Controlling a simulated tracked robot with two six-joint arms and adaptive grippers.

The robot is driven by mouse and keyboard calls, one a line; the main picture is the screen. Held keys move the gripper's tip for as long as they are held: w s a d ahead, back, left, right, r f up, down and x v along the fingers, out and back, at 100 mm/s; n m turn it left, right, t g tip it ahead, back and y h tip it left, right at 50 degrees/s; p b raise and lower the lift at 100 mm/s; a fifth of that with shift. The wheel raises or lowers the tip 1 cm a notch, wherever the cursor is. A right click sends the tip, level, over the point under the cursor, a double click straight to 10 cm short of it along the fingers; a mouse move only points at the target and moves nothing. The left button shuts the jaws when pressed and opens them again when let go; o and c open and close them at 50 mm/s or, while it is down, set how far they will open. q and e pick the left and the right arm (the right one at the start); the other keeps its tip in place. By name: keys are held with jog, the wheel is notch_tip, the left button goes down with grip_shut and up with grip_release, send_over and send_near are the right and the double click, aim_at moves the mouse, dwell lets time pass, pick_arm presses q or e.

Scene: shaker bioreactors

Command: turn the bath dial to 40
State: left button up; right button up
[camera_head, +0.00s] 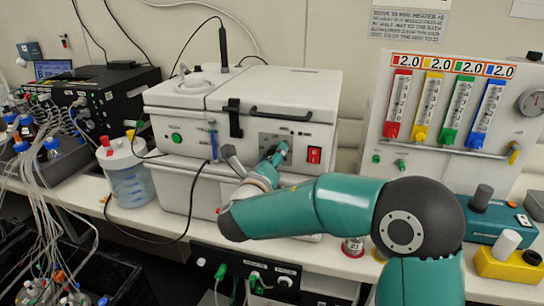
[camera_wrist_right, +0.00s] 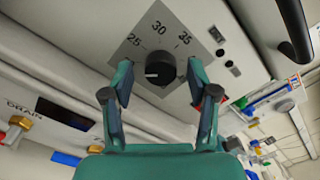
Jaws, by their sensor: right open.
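The bath (camera_head: 185,96) is a large white box on the bench with a dial on its front. In the right wrist view the dial (camera_wrist_right: 161,66) is a round black knob on a grey plate, with 25, 30 and 35 printed above it. Its white mark points left, below the 25; any other numbers are hidden by the fingers. My right gripper (camera_wrist_right: 160,78) is open, one finger on each side of the knob; I cannot tell whether they touch it. In the head view my right gripper (camera_head: 277,157) is at the panel, largely covering the dial.
A red switch (camera_head: 314,155) sits right of the dial, and a black latch (camera_head: 234,118) is up and to the left. A flowmeter panel (camera_head: 415,150) stands to the right. A bottle (camera_head: 130,183) and tubing are on the left. A yellow-and-teal device group (camera_head: 508,265) is at right.

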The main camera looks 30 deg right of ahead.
jog(key=shift+c, duration=0.3)
grip_shut()
jog(key=shift+f, duration=0.1)
jog(key=m+b, duration=1.5)
jog(key=m, duration=0.2)
jog(key=m+b, duration=1.5)
jog(key=m, duration=0.3)
jog(key=shift+w+a+f+m, duration=0.1)
jog(key=shift+w+a+m, duration=0.05)
jog(key=shift+m, duration=0.15)
